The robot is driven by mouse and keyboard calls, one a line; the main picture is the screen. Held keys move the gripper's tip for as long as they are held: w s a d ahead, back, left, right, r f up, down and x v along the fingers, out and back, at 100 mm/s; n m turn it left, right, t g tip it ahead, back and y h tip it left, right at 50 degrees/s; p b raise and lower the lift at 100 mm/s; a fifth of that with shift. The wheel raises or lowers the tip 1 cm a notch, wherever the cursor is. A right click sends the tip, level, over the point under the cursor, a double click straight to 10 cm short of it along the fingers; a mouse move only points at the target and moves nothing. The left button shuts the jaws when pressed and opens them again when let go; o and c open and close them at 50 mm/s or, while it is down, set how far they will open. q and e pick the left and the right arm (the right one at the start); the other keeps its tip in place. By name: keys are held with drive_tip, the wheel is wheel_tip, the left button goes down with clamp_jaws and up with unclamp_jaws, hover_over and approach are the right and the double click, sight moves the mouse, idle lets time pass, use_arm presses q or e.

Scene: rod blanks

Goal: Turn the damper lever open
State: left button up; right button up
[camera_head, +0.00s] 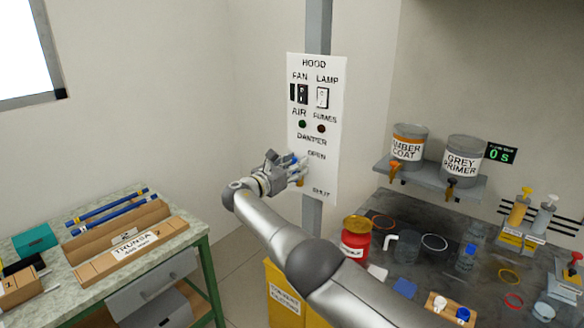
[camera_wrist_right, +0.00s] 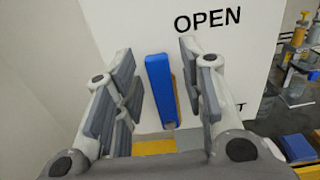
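The white hood panel (camera_head: 331,130) hangs on a post and carries the labels HOOD, FAN, LAMP, AIR, FUMES, DAMPER, OPEN and SHUT. My right gripper (camera_head: 297,170) is at the damper part of the panel, left of the OPEN and SHUT labels, and mostly covers the lever there. In the right wrist view, the blue damper lever (camera_wrist_right: 159,88) stands nearly upright between the two spread fingers of my right gripper (camera_wrist_right: 160,80). Gaps show on both sides of it. A yellow strip shows behind its right edge. My left gripper is not in view.
Higher on the panel are switches (camera_head: 322,97), a green light (camera_head: 302,124) and a red one (camera_head: 321,128). A dark bench (camera_head: 400,222) with cans, rings and pumps stands at right. A workbench (camera_head: 105,275) with boxes and blue rods stands at left.

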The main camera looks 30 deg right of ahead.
drive_tip(key=v, duration=1.2)
drive_tip(key=shift+f, duration=0.1)
drive_tip(key=s+f+y, duration=0.3)
drive_tip(key=f, duration=1)
drive_tip(key=s+a+f+m+y+b, duration=0.1)
drive_tip(key=s+f+y, duration=0.1)
drive_tip(key=f, duration=1)
drive_tip(key=s+f+y, duration=0.3)
drive_tip(key=f, duration=1)
drive_tip(key=s+a+f+m+g+y+b, duration=0.1)
drive_tip(key=s+a+f+m+g+y, duration=0.15)
drive_tip(key=s+f, duration=1.05)
drive_tip(key=s+a+f+m+g+y+b, duration=0.15)
drive_tip(key=s+f+m, duration=0.25)
drive_tip(key=s+f, duration=0.55)
drive_tip(key=s+a+f+m+g+y+p, duration=0.1)
drive_tip(key=s+f+m+y, duration=0.15)
drive_tip(key=s+f, duration=0.65)
drive_tip(key=s+f+m+y, duration=0.1)
drive_tip(key=s+m, duration=0.4)
drive_tip(key=s, duration=0.7)
drive_tip(key=s+f+m+y+b, duration=0.1)
drive_tip(key=s+f+m, duration=0.3)
drive_tip(key=s, duration=0.9)
drive_tip(key=shift+a+m+g, duration=0.4)
drive_tip(key=shift+a+m, duration=0.05)
drive_tip(key=shift+m, duration=0.15)
